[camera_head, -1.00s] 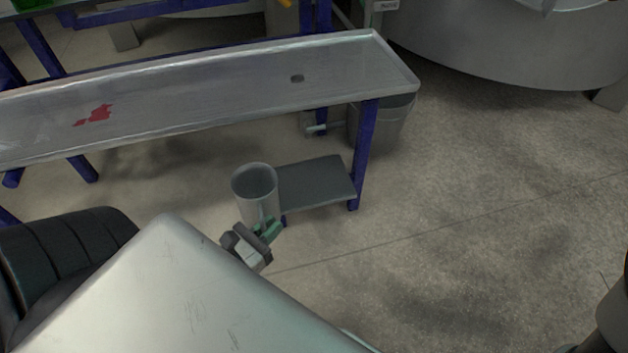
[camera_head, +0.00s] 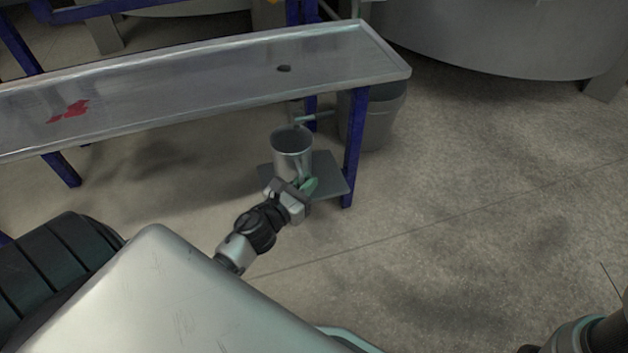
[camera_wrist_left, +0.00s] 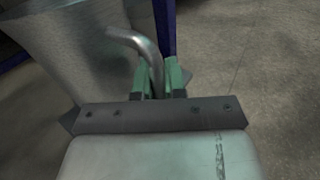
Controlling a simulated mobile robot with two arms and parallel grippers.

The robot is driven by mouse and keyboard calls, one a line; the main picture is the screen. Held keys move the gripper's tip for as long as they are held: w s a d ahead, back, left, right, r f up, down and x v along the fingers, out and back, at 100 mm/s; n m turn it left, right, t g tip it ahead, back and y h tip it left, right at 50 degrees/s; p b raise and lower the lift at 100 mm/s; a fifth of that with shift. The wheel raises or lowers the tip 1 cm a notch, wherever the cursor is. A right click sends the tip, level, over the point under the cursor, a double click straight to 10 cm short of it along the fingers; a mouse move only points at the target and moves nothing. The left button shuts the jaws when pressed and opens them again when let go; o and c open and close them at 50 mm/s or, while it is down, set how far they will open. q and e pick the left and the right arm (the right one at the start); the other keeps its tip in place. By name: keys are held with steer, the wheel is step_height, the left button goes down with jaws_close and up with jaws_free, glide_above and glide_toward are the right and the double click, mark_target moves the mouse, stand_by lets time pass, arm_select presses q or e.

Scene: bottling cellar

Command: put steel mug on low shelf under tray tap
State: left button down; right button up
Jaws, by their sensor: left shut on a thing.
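The steel mug (camera_head: 291,146) is upright in the head view, with its open rim up. My left gripper (camera_head: 308,187) is shut on its handle. In the left wrist view the green fingers (camera_wrist_left: 161,80) close around the bent handle, beside the mug's wall (camera_wrist_left: 75,50). The low shelf (camera_head: 328,181) is a grey plate under the tray's right end, and the mug overlaps it in the picture. Whether the mug touches the shelf I cannot tell. The tap (camera_head: 312,117) sticks out below the long metal tray (camera_head: 200,88), just above and behind the mug.
A blue leg (camera_head: 353,150) stands at the right of the shelf. A grey bin (camera_head: 378,115) stands behind that leg. A red patch (camera_head: 69,111) lies on the tray. A large steel tank (camera_head: 490,40) is at the back right.

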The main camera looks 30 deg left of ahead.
arm_select(q)
steer(key=w, duration=0.1)
steer(key=w+f+b, duration=0.1)
steer(key=b, duration=0.1)
steer(key=shift+w+d+f, duration=0.2)
steer(key=shift+w+f, duration=0.1)
steer(key=shift+w, duration=0.1)
steer(key=shift+r, duration=0.1)
steer(key=c, duration=1.2)
jaws_free()
